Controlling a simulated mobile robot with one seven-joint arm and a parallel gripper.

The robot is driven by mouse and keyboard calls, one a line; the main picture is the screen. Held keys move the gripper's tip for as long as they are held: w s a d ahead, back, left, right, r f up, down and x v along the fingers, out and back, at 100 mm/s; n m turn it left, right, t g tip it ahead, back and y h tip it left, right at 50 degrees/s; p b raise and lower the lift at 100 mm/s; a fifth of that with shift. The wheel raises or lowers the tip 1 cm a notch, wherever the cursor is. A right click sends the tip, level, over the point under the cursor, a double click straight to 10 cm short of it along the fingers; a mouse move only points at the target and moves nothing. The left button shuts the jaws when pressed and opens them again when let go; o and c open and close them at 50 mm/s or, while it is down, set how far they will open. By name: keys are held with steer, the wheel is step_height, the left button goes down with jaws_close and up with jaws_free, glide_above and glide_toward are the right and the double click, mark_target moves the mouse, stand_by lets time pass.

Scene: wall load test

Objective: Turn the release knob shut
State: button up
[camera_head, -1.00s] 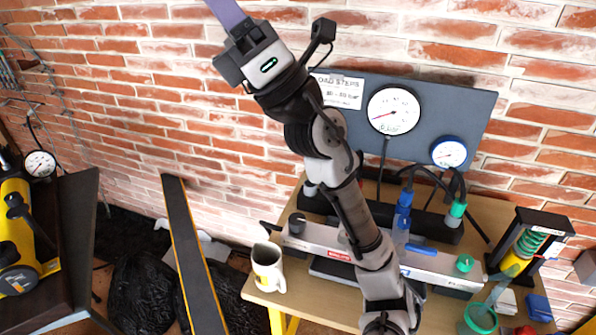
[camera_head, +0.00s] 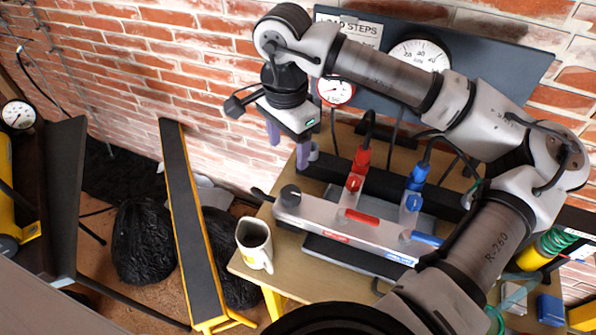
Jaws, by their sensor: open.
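A dark round knob (camera_head: 290,196), which looks like the release knob, sits on top of the left end of the pale manifold bar (camera_head: 330,227) on the bench. Its turned position cannot be told. My gripper (camera_head: 289,152) points down with its two purple fingers apart and nothing between them. It hangs above and behind the knob in the picture, apart from it. My arm reaches in from the lower right and covers the right part of the bench.
A mug (camera_head: 254,243) stands at the bench's left edge. Behind is a dark gauge panel (camera_head: 478,58) against the brick wall. A long dark beam (camera_head: 190,225) leans left of the bench.

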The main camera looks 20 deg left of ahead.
mark_target(290, 193)
step_height(290, 193, down, 14)
steer(key=p, duration=0.3)
steer(key=shift+s+d+r, duration=0.1)
steer(key=shift+d, duration=0.05)
steer(key=shift+c, duration=0.4)
steer(key=c, duration=0.9)
